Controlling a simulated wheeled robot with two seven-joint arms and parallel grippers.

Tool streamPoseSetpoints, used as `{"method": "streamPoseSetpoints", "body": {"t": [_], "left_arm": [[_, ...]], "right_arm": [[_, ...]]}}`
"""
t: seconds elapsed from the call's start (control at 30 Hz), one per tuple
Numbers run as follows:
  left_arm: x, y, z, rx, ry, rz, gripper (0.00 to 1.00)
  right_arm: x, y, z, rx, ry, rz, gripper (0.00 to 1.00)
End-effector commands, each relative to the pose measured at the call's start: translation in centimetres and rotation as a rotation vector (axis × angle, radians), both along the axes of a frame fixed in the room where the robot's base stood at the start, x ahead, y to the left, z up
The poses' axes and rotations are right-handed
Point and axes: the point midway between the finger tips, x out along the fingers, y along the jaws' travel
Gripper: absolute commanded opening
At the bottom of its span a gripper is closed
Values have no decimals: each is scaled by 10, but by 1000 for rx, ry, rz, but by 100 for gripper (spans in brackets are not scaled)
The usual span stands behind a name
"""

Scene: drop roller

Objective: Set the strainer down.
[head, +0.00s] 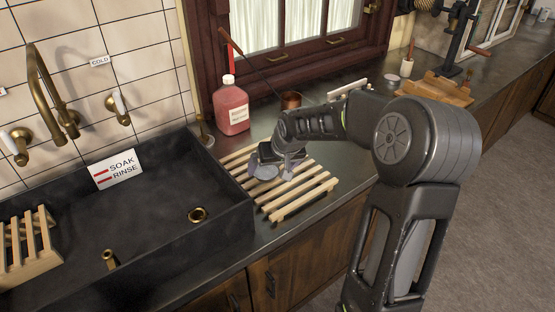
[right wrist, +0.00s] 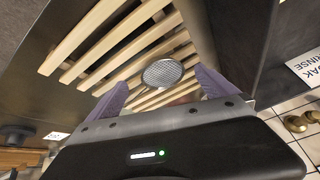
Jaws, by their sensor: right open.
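The strainer (right wrist: 163,73) is a small round grey mesh disc lying on the slatted wooden rack (right wrist: 112,40) in the right wrist view. In the head view the strainer (head: 265,172) shows on the rack (head: 304,198), partly hidden by my gripper. My right gripper (head: 271,171) is open above the rack. In the right wrist view its two purple-grey fingers (right wrist: 161,80) stand apart on either side of the strainer, with visible gaps. My left gripper is in neither view.
The dark sink (head: 150,222) lies left of the rack, with a "SOAK RINSE" card (head: 116,169) on its back edge. A wooden rack (head: 28,252) sits at far left.

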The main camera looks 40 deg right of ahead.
Motion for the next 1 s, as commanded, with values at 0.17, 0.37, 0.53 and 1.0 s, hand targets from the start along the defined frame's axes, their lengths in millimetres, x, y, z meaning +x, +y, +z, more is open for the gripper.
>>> {"method": "streamPoseSetpoints", "body": {"t": [0.17,0.37,0.53,1.0], "left_arm": [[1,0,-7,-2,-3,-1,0],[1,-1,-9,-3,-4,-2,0],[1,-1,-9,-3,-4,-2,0],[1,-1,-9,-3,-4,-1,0]], "right_arm": [[-18,3,34,-2,-5,-1,96],[-32,5,58,-1,-1,1,96],[-35,6,63,0,2,1,96],[-35,6,63,0,1,1,96]]}}
